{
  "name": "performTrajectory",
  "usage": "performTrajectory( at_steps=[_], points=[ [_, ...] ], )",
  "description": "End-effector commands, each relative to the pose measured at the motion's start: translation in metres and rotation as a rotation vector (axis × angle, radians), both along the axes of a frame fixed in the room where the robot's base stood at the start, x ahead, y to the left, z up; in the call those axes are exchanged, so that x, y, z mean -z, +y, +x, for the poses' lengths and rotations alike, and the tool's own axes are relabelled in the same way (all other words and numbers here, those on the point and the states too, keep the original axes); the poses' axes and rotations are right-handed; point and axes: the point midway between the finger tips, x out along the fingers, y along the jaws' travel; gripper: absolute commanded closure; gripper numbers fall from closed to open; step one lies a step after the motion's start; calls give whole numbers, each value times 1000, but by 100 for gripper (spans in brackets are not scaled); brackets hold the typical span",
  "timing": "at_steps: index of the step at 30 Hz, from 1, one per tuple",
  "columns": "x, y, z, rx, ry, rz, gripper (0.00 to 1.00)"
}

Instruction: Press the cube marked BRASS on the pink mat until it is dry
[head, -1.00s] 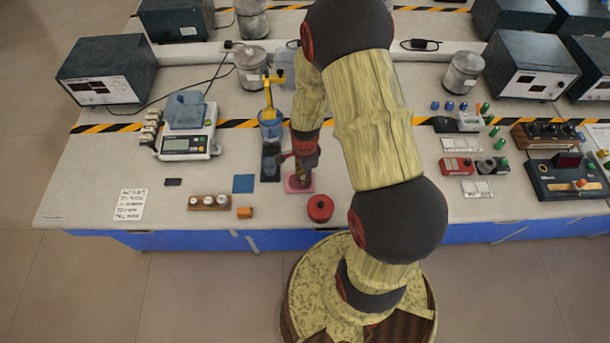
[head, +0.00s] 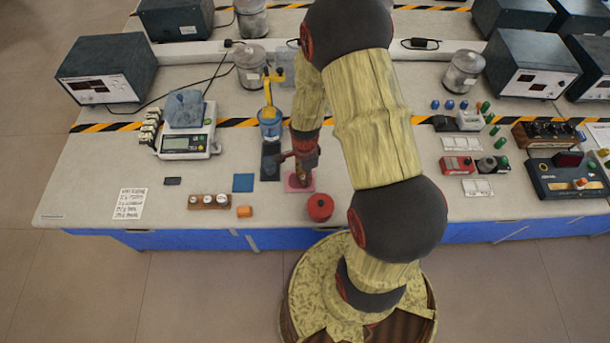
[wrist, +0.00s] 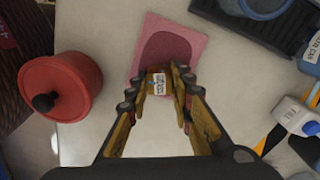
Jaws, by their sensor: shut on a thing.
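My gripper (wrist: 158,88) is shut on a small brass-coloured cube (wrist: 157,76) with a white label; the lettering is too small to read surely. The pink mat (wrist: 195,40) lies just beyond the fingertips in the wrist view, with a darker rounded patch on it. The cube overlaps the mat's near part in that view; I cannot tell whether they touch. In the head view my gripper (head: 301,178) is over the pink mat (head: 292,187), and the cube is not clearly visible there.
A red lidded pot (head: 320,208) stands close by; it also shows in the wrist view (wrist: 60,90). A blue mat (head: 243,183), an orange block (head: 244,212) and a wooden weight holder (head: 209,202) lie left. A scale (head: 186,147) stands farther back.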

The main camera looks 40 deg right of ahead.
Motion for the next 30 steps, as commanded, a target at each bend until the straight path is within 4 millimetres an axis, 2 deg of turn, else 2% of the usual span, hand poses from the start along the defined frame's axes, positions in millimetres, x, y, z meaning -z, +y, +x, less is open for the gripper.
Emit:
performTrajectory(
  at_steps=[12,23,30],
  points=[
    [1,0,-1,0,1,0,100],
    [-13,5,3,-1,0,0,100],
    [-14,5,3,0,0,0,100]
  ],
)
